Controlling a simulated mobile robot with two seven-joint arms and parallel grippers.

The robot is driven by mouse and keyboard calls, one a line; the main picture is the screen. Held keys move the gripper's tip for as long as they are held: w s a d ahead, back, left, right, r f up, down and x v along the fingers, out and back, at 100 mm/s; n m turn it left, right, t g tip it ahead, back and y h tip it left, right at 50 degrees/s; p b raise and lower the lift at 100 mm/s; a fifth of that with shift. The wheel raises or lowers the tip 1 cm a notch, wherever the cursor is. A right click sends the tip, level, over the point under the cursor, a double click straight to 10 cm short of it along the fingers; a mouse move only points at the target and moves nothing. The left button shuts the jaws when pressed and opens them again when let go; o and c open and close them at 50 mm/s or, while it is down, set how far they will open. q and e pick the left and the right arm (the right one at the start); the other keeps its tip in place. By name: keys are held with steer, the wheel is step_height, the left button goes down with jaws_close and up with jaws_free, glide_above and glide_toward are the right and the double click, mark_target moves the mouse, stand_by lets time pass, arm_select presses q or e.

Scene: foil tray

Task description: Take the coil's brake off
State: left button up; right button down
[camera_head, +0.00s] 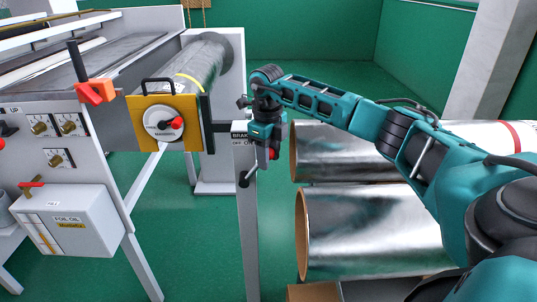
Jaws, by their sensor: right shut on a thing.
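The foil coil (196,63) lies on its shaft behind a yellow plate with a red knob (173,123). To the right of the plate stands a post with a label reading BRAKE (239,135), with OFF and ON below it. My right gripper (270,153) points down beside this label and is shut on the red brake lever (273,154). Most of the lever is hidden by the gripper, so its exact setting is hard to tell. My left gripper is not in view.
The machine's side panel with dials (62,128) and a foil oil box (70,220) stands at the left. Green floor is clear behind the post.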

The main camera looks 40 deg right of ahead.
steer(key=shift+r, duration=0.1)
steer(key=w+a+r+h+p, duration=0.1)
steer(key=p, duration=0.2)
steer(key=shift+a+r+g, duration=0.1)
steer(key=shift+r+g, duration=0.05)
steer(key=shift+g, duration=0.25)
steer(key=shift+w+a+g+h+p, duration=0.35)
steer(key=shift+g+h+p, duration=0.05)
steer(key=shift+h+p, duration=0.1)
steer(key=c, duration=0.7)
jaws_free()
steer(key=v, duration=1.3)
steer(key=shift+a, duration=0.1)
